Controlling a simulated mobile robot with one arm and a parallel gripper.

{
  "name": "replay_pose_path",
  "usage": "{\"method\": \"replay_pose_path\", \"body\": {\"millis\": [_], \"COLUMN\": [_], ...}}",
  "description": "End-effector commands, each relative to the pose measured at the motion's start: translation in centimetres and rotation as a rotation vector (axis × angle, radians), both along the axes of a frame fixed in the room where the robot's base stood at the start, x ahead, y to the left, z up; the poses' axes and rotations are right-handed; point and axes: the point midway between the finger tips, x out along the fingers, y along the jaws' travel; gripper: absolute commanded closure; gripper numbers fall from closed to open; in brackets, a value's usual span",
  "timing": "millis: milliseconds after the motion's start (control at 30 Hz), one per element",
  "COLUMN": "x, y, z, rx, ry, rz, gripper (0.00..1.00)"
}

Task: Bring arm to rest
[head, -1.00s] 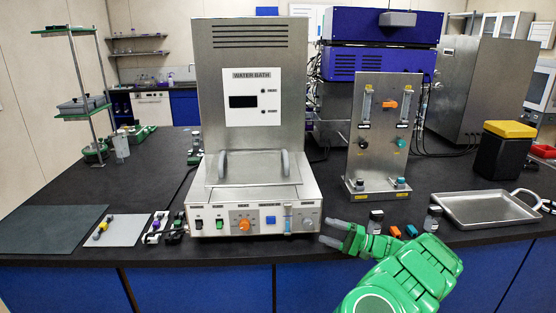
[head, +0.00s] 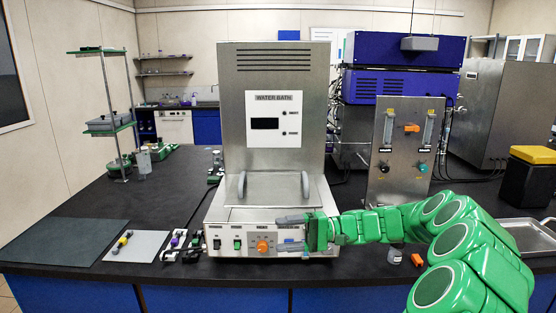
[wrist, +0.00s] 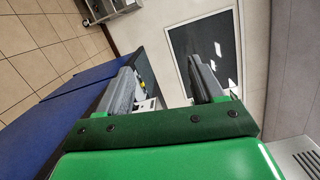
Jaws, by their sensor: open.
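My green arm (head: 440,225) reaches in from the lower right in the head view, stretched leftward above the bench. My gripper (head: 290,232) is in front of the right part of the water bath's control panel and hides some of its switches. In the wrist view my gripper (wrist: 170,85) shows two grey fingers set well apart, with nothing between them. I cannot tell from the head view how far the fingers are from the panel.
The water bath (head: 275,185) stands mid-bench. A flowmeter panel (head: 400,150) stands right of it, behind my arm. A metal tray (head: 530,235) and a yellow-topped black bin (head: 530,175) are at right. A dark mat (head: 65,243) and grey pad (head: 137,246) lie at left.

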Motion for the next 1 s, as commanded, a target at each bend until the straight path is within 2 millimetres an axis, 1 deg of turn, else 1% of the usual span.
{"method": "replay_pose_path", "body": {"millis": [33,200,333,500,633,767,800,1000], "x": [-1.2,-5.0,-8.2,-12.2,-15.2,-18.1,-19.0,-23.2], "y": [0.8,2.9,4.1,5.0,5.4,5.4,5.3,4.4], "z": [0.8,2.5,3.4,4.1,4.2,4.0,4.0,3.3], "rx": [-0.021,-0.111,-0.185,-0.295,-0.384,-0.479,-0.509,-0.662], "ry": [-0.004,-0.014,-0.024,-0.039,-0.050,-0.064,-0.069,-0.090], "rz": [0.027,0.102,0.154,0.212,0.248,0.274,0.281,0.306], "gripper": [0.33,0.33,0.33,0.33,0.33,0.33,0.33,0.33]}}
